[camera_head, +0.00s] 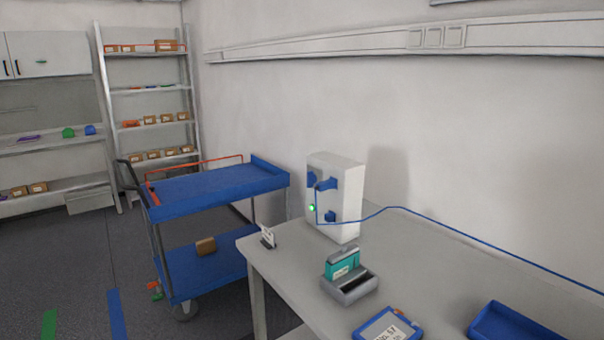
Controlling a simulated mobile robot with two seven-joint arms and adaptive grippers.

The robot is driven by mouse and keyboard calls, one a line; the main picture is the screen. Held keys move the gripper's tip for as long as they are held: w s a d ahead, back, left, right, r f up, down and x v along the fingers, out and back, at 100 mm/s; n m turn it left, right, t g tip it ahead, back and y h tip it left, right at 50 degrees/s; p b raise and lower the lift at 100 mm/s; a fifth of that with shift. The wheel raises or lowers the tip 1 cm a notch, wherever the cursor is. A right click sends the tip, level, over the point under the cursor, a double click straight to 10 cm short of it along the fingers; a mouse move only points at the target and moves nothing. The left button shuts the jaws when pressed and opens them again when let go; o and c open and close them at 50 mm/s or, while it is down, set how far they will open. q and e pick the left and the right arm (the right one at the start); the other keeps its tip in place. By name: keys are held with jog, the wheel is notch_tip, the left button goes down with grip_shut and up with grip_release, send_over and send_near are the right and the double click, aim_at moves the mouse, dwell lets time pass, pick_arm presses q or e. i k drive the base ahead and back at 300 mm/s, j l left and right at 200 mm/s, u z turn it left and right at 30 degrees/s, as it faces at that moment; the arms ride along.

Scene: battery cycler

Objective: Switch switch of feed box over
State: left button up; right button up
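A white box (348,197), which looks like the feed box, stands upright on the grey table near its back left corner. Its front carries a blue lever-like part (326,184) near the top, a lit green lamp (311,208) at the left and a smaller blue part (331,216) lower down. I cannot tell for certain which blue part is the switch, or its position. A blue cable (440,222) runs from the front of the box to the right along the wall. Neither of my grippers is in view.
On the grey table (420,255) stand a teal block in a grey holder (350,288), a blue labelled device (388,327), a blue tray (510,322) and a small white stand (267,237). A blue cart (215,187) is left of the table. Shelves (148,90) stand behind.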

aim_at(311, 179)
jog(key=i+j, duration=0.2)
jog(key=j, duration=0.15)
jog(key=i+j+z, duration=0.15)
jog(key=i+j, duration=0.2)
jog(key=j, duration=0.3)
jog(key=i+j+z, duration=0.15)
jog(key=j, duration=0.2)
jog(key=i+j, duration=0.2)
jog(key=j, duration=0.15)
jog(key=i+j+z, duration=0.15)
jog(key=j, duration=0.25)
jog(key=i+j, duration=0.15)
jog(key=j, duration=0.2)
jog(key=i+j+z, duration=0.15)
jog(key=j, duration=0.25)
